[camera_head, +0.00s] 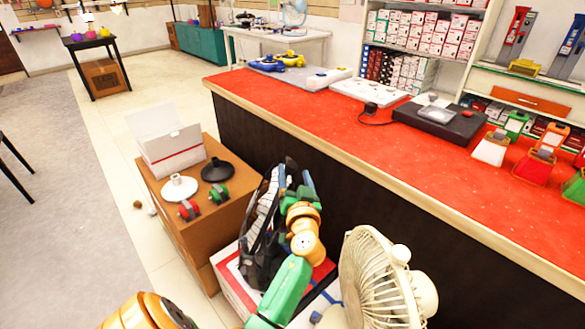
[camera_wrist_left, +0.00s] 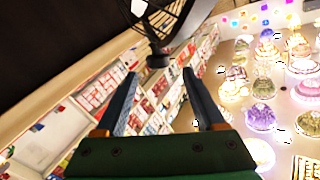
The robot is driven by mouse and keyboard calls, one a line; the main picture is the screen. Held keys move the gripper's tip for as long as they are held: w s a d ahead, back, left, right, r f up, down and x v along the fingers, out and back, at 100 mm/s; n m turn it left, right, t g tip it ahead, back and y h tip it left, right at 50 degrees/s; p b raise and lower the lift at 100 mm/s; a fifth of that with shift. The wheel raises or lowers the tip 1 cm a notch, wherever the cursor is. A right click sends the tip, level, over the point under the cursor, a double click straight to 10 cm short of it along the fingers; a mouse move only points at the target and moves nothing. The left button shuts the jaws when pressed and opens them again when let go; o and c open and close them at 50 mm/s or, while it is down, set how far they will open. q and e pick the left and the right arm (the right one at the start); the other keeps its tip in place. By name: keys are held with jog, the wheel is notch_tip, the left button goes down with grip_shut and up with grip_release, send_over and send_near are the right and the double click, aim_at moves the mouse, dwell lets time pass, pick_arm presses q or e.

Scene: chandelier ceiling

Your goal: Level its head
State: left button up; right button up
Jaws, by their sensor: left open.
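A black fan (camera_head: 258,235) with a wire cage stands low between the brown box and the counter, its head tilted. My left gripper (camera_head: 296,180) is at its right side, blue fingers spread and pointing up and away. In the left wrist view, the fan's dark cage (camera_wrist_left: 176,14) is at the top. A black knob-like part (camera_wrist_left: 157,60) shows between the open fingertips (camera_wrist_left: 160,75), with gaps on both sides; contact cannot be seen. My arm hides part of the fan. My right gripper is not in view.
A cream fan (camera_head: 372,282) stands close to the right of my left arm. The red counter (camera_head: 330,110) runs along the right. A brown box (camera_head: 205,236) at left carries a white carton (camera_head: 172,150) and small items.

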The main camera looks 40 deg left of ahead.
aim_at(293, 168)
pick_arm(q)
jog(key=x, duration=0.5)
jog(key=shift+w+a+f, duration=0.1)
jog(key=shift+w+a, duration=0.05)
jog(key=shift+w, duration=0.05)
grip_shut()
dwell(1.1)
